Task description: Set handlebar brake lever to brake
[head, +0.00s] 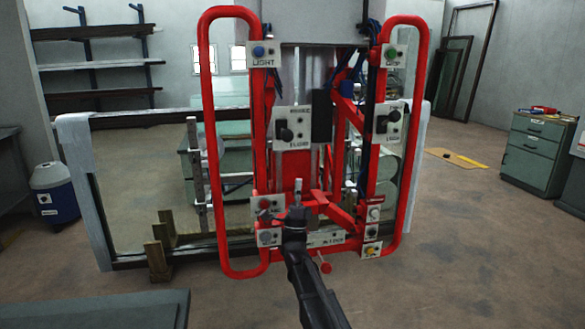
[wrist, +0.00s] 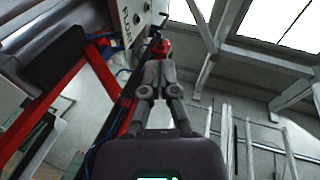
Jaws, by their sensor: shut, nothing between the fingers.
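The red frame manipulator stands in front of me, with a tall red handlebar loop on the left (head: 204,140) and another on the right (head: 418,130). I cannot tell for sure which part is the brake lever. My gripper (head: 297,190) is in front of the lower middle of the frame, pointing up. In the wrist view its fingers are together (wrist: 158,62), with nothing visibly held. A red part (wrist: 166,46) shows at their tips; contact is unclear.
Control plates with knobs (head: 292,133) and a blue light button (head: 259,51) sit on the frame. A large framed glass pane (head: 100,215) stands behind it. A blue bin (head: 54,195) is at left, a green cabinet (head: 538,150) at right. Floor at right is open.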

